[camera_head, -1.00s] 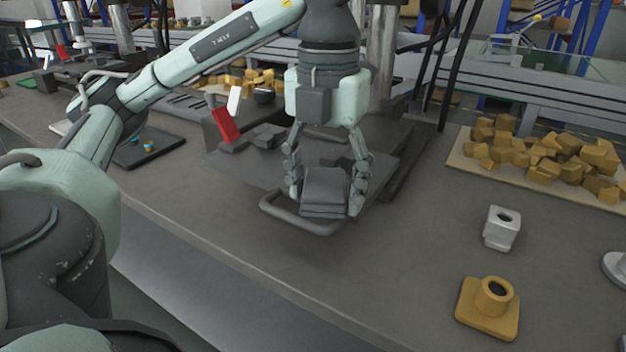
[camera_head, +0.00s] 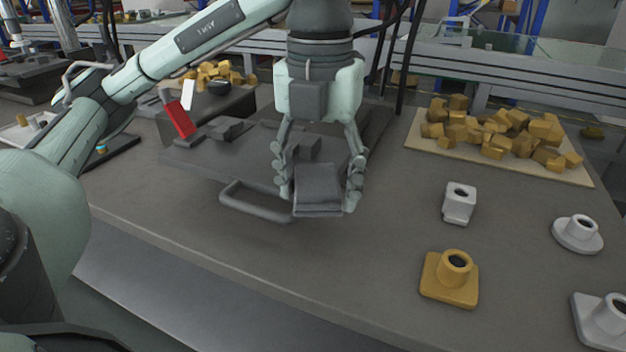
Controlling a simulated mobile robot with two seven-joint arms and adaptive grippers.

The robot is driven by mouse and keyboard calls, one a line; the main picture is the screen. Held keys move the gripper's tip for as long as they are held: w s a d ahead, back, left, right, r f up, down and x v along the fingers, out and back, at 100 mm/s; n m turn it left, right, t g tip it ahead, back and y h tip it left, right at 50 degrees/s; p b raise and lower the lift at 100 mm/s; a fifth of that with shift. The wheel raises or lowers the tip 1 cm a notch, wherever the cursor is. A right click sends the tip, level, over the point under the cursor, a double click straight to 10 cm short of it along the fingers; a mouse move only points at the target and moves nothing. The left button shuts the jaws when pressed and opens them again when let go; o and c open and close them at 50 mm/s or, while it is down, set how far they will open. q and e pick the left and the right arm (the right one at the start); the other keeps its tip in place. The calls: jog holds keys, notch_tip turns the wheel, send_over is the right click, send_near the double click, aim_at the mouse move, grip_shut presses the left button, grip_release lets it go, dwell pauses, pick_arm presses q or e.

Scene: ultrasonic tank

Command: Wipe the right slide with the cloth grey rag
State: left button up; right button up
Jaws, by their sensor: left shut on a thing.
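My left gripper (camera_head: 319,202) is shut on a folded dark grey block that looks like the grey rag (camera_head: 318,182). Its fingers press the rag's left and right sides. The gripper points down over the workbench, just right of a dark looped handle (camera_head: 248,207). Whether the rag touches the surface is unclear. A low dark machine base (camera_head: 205,160) with a tilted red lever (camera_head: 180,120) lies behind and to the left, partly hidden by the gripper. I cannot make out the right slide for certain. My right gripper is not in view.
The grey workbench (camera_head: 200,220) is clear in front of the gripper. To the right stand a yellow fitting (camera_head: 450,278), a white square fitting (camera_head: 459,204) and a white round fitting (camera_head: 577,234). A beige tray (camera_head: 420,145) of yellow blocks lies at the back right.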

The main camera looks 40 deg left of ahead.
pick_arm(q)
jog(key=shift+r, duration=3)
jog(key=shift+r, duration=1.45)
jog(key=shift+c, duration=0.2)
